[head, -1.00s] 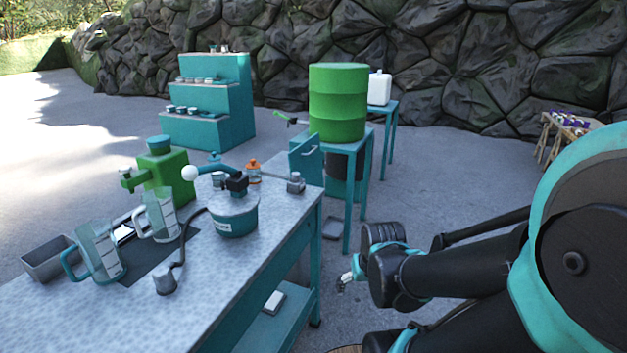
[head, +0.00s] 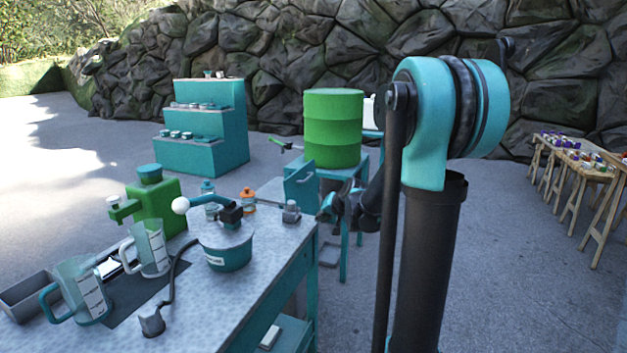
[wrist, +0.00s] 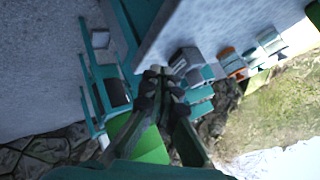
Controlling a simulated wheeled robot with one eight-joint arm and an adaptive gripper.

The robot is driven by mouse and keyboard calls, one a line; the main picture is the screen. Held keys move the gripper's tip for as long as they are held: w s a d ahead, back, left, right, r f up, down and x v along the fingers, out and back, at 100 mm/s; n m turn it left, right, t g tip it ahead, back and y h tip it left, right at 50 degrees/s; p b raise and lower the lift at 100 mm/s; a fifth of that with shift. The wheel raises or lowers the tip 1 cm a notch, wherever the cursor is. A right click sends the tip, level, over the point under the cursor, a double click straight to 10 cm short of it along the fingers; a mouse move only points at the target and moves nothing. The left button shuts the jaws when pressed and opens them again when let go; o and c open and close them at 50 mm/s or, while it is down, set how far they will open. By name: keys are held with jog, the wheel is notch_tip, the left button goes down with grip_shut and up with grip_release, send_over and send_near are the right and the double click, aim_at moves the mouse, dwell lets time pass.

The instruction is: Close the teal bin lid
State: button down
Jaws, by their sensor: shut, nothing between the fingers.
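An upright teal panel with a handle (head: 299,188), which looks like the bin lid standing open, is beyond the far right corner of the worktable. It stands in front of the teal stand that carries a green barrel (head: 333,128). My gripper (head: 328,212) is just right of the panel's lower edge in the head view. I cannot tell whether it touches the panel. In the wrist view my gripper (wrist: 160,70) has its fingertips together with nothing between them. I cannot clearly pick out the lid there. The bin's inside is hidden.
The worktable (head: 262,285) holds a teal pot (head: 226,247), a green machine (head: 160,205), jugs and small bottles. A stepped teal shelf (head: 205,150) is behind. Wooden tables (head: 585,165) stand at the far right, with open floor before them.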

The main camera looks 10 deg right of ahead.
jog(key=w+d+r+m+t, duration=0.1)
jog(key=w+m+t, duration=0.1)
jog(key=w, duration=0.7)
jog(key=w+d+r+m+t, duration=0.1)
jog(key=w+d+m, duration=0.1)
jog(key=w, duration=0.7)
jog(key=m+t, duration=0.3)
jog(key=m, duration=0.2)
send_near(310, 176)
jog(key=w+d, duration=0.2)
jog(key=w, duration=0.1)
jog(key=w+a, duration=0.1)
jog(key=w+a+f, duration=0.1)
jog(key=shift+w+a+f, duration=0.25)
jog(key=shift+a+f, duration=0.05)
jog(key=shift+f, duration=0.05)
jog(key=shift+w+a, duration=0.15)
jog(key=shift+a, duration=0.1)
jog(key=shift+a, duration=0.1)
